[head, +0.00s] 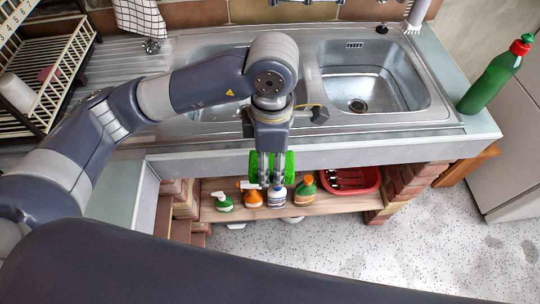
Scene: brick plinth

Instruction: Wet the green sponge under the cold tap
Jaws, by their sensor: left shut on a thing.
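The green sponge (289,168) is held in my left gripper (270,181), whose fingers are shut on it. Green shows on both sides of the fingers. Gripper and sponge are in front of the sink counter's front edge, seen above the lower shelf, outside the basins. The sink has a right basin (397,82) with a drain, and a left basin (212,57) partly covered by my left arm. I cannot make out the cold tap; my arm hides part of the sink's back. My right gripper is not in view.
A green bottle with a red cap (495,75) stands at the counter's right end. A dish rack (42,62) is at the left. Below, a wooden shelf (335,204) holds several bottles and a red tub (351,180). The right basin looks empty.

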